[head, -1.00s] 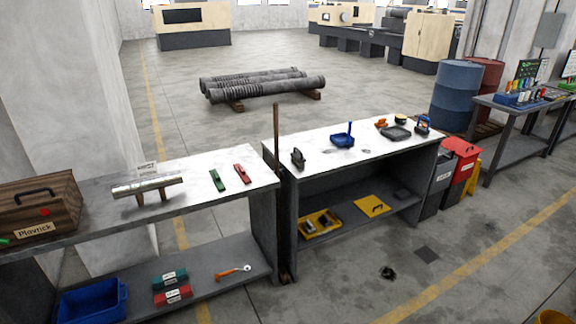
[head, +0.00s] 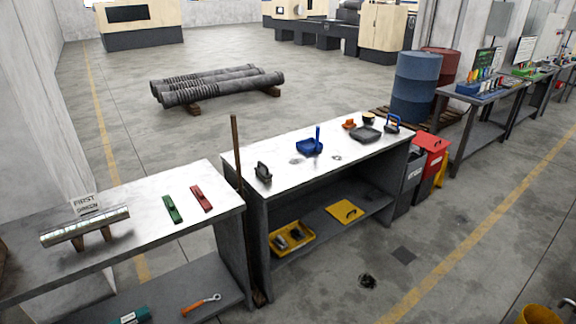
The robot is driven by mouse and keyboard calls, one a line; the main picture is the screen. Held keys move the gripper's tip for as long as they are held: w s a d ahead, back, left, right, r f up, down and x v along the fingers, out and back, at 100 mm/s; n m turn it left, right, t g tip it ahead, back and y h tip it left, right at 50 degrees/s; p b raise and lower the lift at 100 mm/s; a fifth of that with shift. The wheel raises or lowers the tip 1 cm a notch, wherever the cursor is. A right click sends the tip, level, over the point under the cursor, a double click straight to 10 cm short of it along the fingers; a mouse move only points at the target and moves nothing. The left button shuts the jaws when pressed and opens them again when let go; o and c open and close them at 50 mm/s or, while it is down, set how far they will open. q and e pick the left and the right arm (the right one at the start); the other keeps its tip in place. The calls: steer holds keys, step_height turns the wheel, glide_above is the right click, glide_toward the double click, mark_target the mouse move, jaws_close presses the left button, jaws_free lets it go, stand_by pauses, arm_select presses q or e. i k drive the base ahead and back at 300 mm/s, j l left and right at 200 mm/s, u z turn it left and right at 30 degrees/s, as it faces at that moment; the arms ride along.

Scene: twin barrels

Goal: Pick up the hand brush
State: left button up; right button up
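No thing is clear enough to be named the hand brush with certainty. A blue dustpan-like item (head: 309,147) with an upright blue handle lies on the white-topped right workbench (head: 275,155). A small dark item with a raised handle (head: 263,173) stands near that bench's left end; it could be a brush, but it is too small to tell. A flat dark tray-like item (head: 366,133) lies farther right. Neither of my grippers shows in the head view.
A long wooden pole (head: 236,155) stands upright at the gap between this bench and the left bench (head: 150,215). Red (head: 430,145) and grey bins stand at the right bench's right end. The floor (head: 330,285) before the benches is mostly clear, with a dark spot (head: 367,281) on it.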

mark_target(262, 171)
steer(key=i+l+u, duration=0.3)
steer(key=i+l, duration=1)
steer(key=i, duration=0.15)
